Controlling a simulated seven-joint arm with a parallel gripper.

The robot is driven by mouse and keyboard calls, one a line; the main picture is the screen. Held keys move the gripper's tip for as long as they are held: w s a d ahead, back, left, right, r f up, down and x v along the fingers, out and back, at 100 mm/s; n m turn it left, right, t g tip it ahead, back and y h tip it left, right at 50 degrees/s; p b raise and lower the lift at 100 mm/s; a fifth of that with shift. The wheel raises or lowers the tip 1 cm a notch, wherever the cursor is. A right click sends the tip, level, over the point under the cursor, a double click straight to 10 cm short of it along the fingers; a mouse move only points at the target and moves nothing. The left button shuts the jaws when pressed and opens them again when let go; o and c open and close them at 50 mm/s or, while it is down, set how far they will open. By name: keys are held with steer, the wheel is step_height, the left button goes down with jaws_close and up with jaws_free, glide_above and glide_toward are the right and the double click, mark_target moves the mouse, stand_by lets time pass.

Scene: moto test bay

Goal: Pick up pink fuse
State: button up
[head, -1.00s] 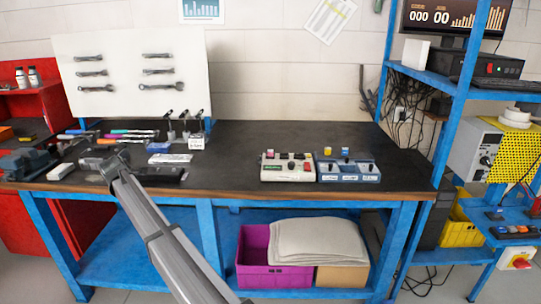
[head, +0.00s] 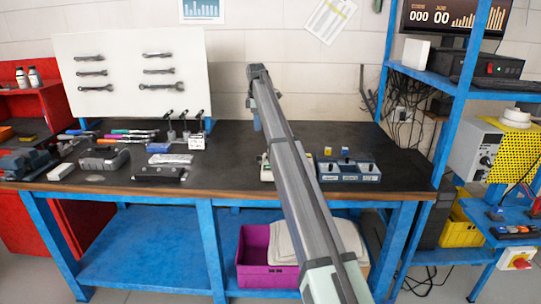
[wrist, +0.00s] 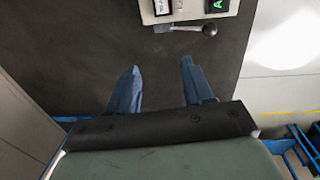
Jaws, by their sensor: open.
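I cannot make out a pink fuse in either current view. A blue box (head: 350,177) on the right of the bench has small coloured pieces on it, one yellow (head: 328,151) and one blue (head: 345,150). A pale control panel (head: 266,174) beside it is mostly hidden behind my arm. My gripper (head: 257,124) hangs over the bench, left of the blue box. In the wrist view, my gripper (wrist: 160,65) is open, with nothing between its two blue fingers. A pale panel edge (wrist: 188,14) with a green-lit display and a ball-ended lever (wrist: 209,29) lies beyond the fingertips.
Tools, pens and a dark vise (head: 28,164) crowd the left of the bench (head: 225,160). A tool board (head: 130,70) stands behind them. The bench between the tools and the panel is clear. A blue shelf frame (head: 455,125) rises at right.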

steer(key=d+g, duration=0.1)
steer(key=d, duration=0.4)
step_height(320, 180, down, 6)
steer(key=shift+f, duration=0.2)
steer(key=shift+w+d+f, duration=0.1)
steer(key=shift+f, duration=1.45)
steer(key=shift+w+d+f, duration=0.1)
steer(key=shift+f, duration=1.4)
steer(key=shift+c, duration=0.2)
jaws_close()
